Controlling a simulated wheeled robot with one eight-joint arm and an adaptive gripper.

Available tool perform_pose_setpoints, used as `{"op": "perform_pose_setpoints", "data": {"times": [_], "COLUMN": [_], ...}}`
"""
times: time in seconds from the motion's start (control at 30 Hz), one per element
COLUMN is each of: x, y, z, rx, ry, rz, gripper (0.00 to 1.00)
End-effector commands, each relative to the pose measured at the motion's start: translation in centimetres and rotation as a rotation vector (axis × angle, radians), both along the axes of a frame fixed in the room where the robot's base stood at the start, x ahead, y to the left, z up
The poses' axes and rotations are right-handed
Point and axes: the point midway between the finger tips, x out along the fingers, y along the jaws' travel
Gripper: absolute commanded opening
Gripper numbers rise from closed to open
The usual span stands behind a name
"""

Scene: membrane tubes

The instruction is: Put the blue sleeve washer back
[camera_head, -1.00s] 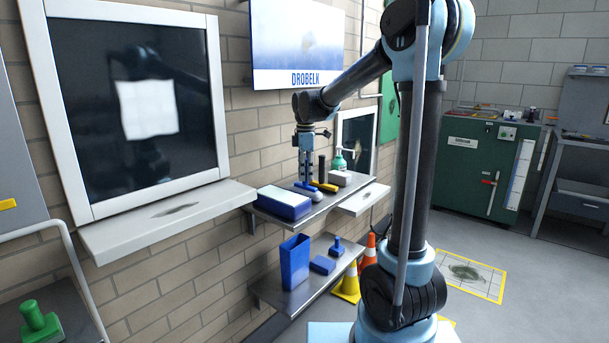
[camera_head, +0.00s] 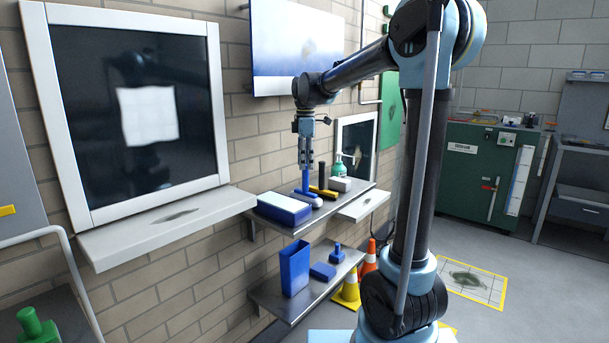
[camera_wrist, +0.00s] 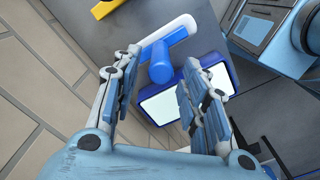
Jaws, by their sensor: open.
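The blue sleeve washer has a blue upright handle and a pale sleeve on a blue bar. In the head view the washer (camera_head: 306,188) rests on the upper shelf (camera_head: 330,205), with its handle standing up. In the wrist view its handle (camera_wrist: 160,66) points towards the camera, and its white sleeve lies beyond. My gripper (camera_head: 305,172) is above the washer. In the wrist view the fingers of my gripper (camera_wrist: 163,62) are spread apart on either side of the handle's line, with a gap visible on each side.
A blue box with a white top (camera_head: 285,207) lies next to the washer. A yellow-and-black tool (camera_head: 322,191), a light block (camera_head: 340,184) and a green bottle (camera_head: 338,165) are farther along. The lower shelf holds a blue bin (camera_head: 294,268) and small blue pieces. Cones (camera_head: 351,287) stand beside it.

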Motion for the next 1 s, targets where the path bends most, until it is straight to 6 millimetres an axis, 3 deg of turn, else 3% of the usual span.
{"op": "perform_pose_setpoints", "data": {"times": [0.1,0.3,0.6,0.77,1.0], "x": [0.0,0.0,-0.4,-2.8,-8.8], "y": [0.0,0.0,-0.5,-3.2,-9.0], "z": [2.1,4.3,4.9,4.1,1.4], "rx": [0.000,0.000,0.000,0.007,0.026], "ry": [0.000,0.000,-0.002,-0.015,-0.047], "rz": [0.000,0.000,-0.020,-0.143,-0.454], "gripper": [0.40,0.40,0.40,0.40,0.40]}}
